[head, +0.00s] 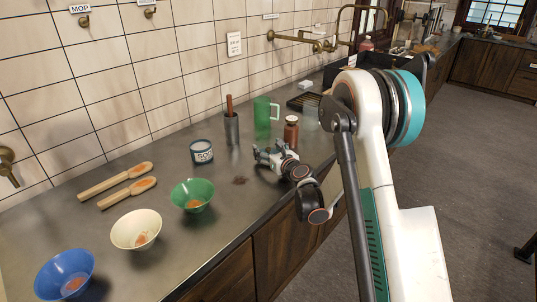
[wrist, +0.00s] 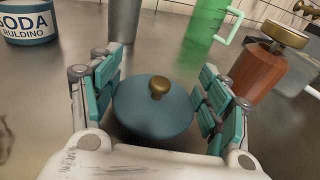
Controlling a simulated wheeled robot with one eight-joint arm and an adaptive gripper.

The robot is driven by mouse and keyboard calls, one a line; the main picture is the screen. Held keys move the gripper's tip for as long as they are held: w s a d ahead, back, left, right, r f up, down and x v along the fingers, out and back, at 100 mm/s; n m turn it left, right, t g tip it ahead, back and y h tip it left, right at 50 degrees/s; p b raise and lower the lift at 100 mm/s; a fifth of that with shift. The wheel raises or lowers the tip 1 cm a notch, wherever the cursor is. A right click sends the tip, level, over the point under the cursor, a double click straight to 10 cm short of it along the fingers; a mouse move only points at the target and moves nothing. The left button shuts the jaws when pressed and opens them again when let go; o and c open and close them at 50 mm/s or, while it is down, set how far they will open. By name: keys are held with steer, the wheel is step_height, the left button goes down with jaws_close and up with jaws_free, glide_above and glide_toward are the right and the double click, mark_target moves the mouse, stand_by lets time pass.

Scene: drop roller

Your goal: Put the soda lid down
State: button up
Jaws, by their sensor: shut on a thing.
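The soda lid (wrist: 152,108) is a round blue-grey lid with a brass knob. In the wrist view it lies between the teal pads of my gripper (wrist: 158,92), which is shut on it. In the head view my gripper (head: 268,156) is low over the counter, right of the soda tin; the lid is hard to make out there. I cannot tell whether the lid touches the counter. The soda tin (head: 202,152), dark blue with a white label, stands upright on the counter; it also shows at the wrist view's upper left (wrist: 28,22).
The grey counter (head: 130,205) holds a green mug (head: 262,112), a brown bottle (head: 291,132) and a dark cup (head: 231,128) behind my gripper. Green (head: 193,195), cream (head: 136,229) and blue (head: 65,274) bowls and two wooden scoops (head: 128,192) are to the left.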

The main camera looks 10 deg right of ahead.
steer(key=shift+f, duration=0.4)
steer(key=shift+f, duration=0.35)
steer(key=shift+f, duration=0.1)
steer(key=o, duration=0.9)
steer(key=shift+s, duration=0.1)
